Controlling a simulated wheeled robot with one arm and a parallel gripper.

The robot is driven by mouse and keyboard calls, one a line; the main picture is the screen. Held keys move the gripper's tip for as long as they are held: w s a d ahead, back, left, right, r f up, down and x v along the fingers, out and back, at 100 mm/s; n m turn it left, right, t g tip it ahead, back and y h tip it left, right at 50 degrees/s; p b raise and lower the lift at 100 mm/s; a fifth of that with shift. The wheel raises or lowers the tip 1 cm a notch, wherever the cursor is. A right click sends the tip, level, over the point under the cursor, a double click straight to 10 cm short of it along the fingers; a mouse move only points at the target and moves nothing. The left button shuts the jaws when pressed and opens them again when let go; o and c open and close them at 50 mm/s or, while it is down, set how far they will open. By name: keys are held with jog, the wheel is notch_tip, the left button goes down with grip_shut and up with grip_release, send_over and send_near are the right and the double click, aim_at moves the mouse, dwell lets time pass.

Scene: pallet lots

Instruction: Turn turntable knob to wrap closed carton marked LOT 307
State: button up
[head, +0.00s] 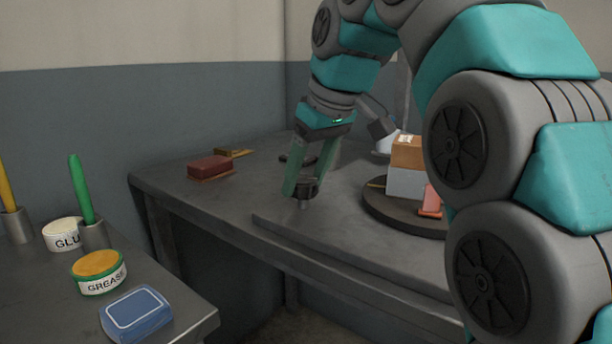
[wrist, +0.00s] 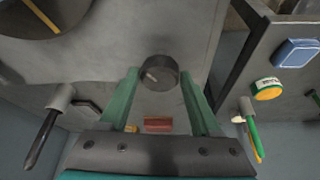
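The dark round knob (head: 304,186) stands on a short stem on the grey bench. The dark turntable (head: 378,208) stands to the right, bearing a brown carton (head: 407,152) on a pale grey block (head: 403,182). No lot marking is readable. My arm hides part of the turntable.
A pink item (head: 431,202) is at the turntable's front. A dark red block (head: 210,167) lies on the bench at left. The nearer table holds a glue tub (head: 62,234), a grease tub (head: 100,272) and a blue box (head: 137,313). Bench between red block and knob is clear.

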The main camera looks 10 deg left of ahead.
jog(key=c, duration=0.9)
jog(key=shift+n, duration=0.3)
jog(key=n+g+p, duration=0.1)
jog(key=n+p, duration=0.1)
jog(key=n, duration=0.1)
jog(key=shift+w+r+y, duration=0.1)
jog(key=shift+y, duration=0.3)
jog(key=shift+w+n+g+p, duration=0.1)
jog(key=shift+n+g+p, duration=0.5)
jog(key=shift+n+p, duration=0.55)
